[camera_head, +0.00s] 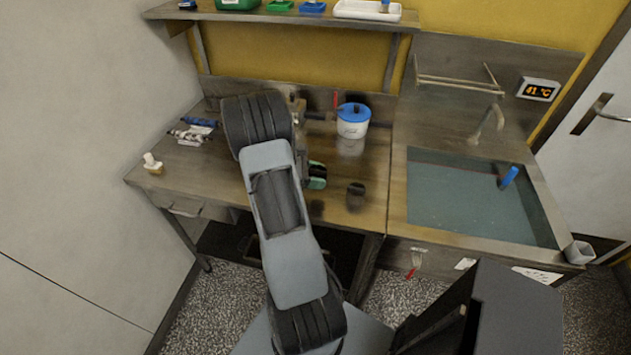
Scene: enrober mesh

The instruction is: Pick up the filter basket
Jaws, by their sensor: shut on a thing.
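My gripper (318,176), with green fingertips, is over the middle of the wooden worktop (210,165). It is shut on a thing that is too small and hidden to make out. My arm covers much of the worktop behind and left of it. A small dark cup-like object (356,189) stands on the worktop, right of my gripper and apart from it in the picture. I cannot tell whether the filter basket is this object or the thing in my jaws.
A white tub with a blue lid (353,121) stands at the back. Blue and metal tools (195,130) and a small cream-coloured item (153,163) lie at left. A sink (475,200) with a blue-handled item (508,178) is at right. A shelf (280,14) hangs above.

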